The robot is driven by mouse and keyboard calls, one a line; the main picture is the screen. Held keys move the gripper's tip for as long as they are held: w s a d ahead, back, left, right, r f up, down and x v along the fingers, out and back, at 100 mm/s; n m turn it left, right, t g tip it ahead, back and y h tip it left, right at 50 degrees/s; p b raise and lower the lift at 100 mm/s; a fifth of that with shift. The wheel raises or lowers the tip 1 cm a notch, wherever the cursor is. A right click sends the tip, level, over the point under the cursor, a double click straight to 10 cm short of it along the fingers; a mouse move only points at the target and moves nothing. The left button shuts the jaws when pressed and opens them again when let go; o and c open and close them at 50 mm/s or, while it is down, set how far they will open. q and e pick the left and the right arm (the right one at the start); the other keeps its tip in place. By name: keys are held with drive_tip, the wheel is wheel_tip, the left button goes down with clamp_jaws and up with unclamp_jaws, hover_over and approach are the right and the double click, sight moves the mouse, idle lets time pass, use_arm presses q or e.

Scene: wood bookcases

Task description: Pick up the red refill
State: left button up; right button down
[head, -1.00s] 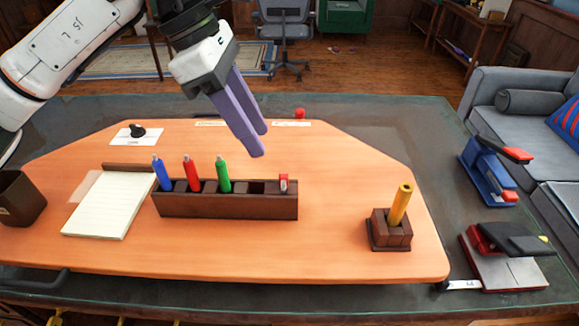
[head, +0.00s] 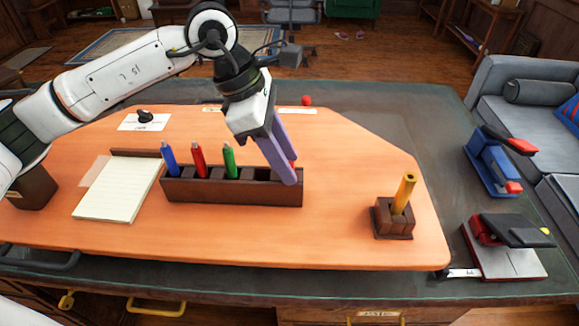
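A red pen-like stick (head: 199,161) stands upright in the dark wooden holder (head: 230,191), between a blue stick (head: 170,160) and a green stick (head: 229,161). A small red piece (head: 294,164) is at the holder's right-end slot, mostly hidden behind my fingers. My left gripper (head: 290,173) points down at that right end, its purple fingers apart. I cannot tell whether they touch the red piece. My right gripper is not in view.
A yellow stick (head: 403,193) stands in a small wooden block (head: 392,219) to the right. A notepad (head: 118,188) lies left of the holder. A blue stapler (head: 492,165) and a red-and-black device (head: 505,246) are at the right edge. The orange board is clear in front.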

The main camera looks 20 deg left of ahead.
use_arm(q)
drive_tip(key=shift+c, duration=0.3)
clamp_jaws()
drive_tip(key=shift+r, duration=0.1)
